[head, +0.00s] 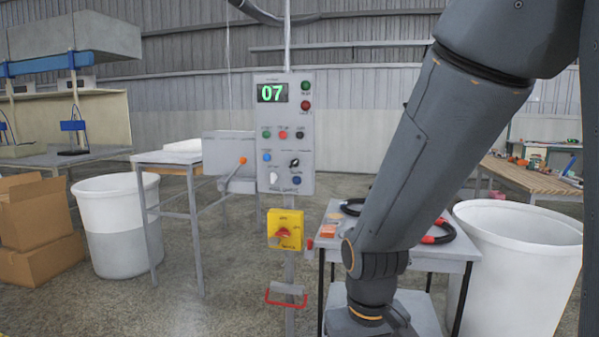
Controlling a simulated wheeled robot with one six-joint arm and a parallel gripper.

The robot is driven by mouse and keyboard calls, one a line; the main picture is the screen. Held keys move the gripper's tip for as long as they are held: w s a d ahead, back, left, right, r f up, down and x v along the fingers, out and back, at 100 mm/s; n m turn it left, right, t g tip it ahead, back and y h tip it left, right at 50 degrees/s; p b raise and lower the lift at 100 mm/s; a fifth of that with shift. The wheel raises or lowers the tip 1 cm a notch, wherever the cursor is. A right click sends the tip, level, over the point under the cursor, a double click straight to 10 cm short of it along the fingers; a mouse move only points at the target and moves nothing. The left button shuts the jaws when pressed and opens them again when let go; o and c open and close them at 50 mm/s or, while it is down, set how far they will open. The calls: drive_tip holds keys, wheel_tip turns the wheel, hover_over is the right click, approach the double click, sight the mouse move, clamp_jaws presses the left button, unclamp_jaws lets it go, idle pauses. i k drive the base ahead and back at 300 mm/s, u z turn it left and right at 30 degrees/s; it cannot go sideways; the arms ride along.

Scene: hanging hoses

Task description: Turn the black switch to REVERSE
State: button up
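The black switch (295,162) is a small rotary knob on the right of the light grey control panel (286,120). Its pointer direction and the lettering around it are too small to read. A white rotary knob (273,178) sits lower left of it, with a blue button (267,157) above that and another blue button (297,180) below the black switch. My arm crosses the right of the view, and its lower joints stand to the right of and below the panel. My gripper is not visible.
The panel's display reads 07. A yellow box with a red rotary switch (284,231) and a red handle (286,301) are below on the post. A small table with black hoses (441,232) stands right, partly behind my arm. White bins (118,238) (520,265) flank the area.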

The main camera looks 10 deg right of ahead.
sight(295, 163)
drive_tip(key=u, duration=0.9)
drive_tip(key=i, duration=1.7)
drive_tip(key=z, duration=1.05)
drive_tip(key=i, duration=0.65)
drive_tip(key=z, duration=0.65)
